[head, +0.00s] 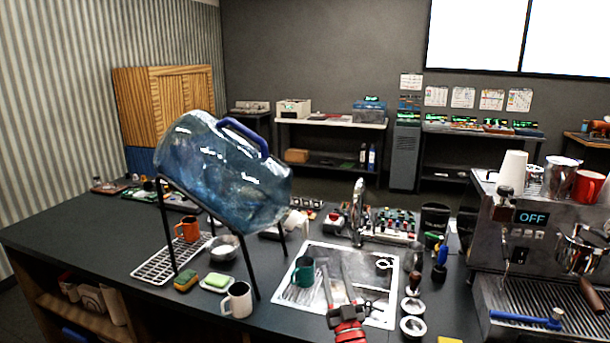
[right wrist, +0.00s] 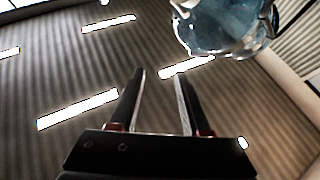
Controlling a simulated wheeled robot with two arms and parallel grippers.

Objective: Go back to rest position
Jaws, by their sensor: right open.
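My right gripper (head: 335,266) is in the head view, low in the middle, in front of the sink area of the counter. Its two dark fingers point up and away and stand apart with nothing between them. In the right wrist view the same open fingers (right wrist: 158,76) show against the striped ceiling with its light strips. A blue water jug (right wrist: 222,28) shows beyond them at the top right. My left gripper is in neither view.
The blue jug (head: 222,170) lies tilted on a black stand left of my gripper. A teal mug (head: 304,271) and a white mug (head: 237,299) are close on the left. A faucet (head: 358,208) rises behind. The espresso machine (head: 519,255) stands at the right.

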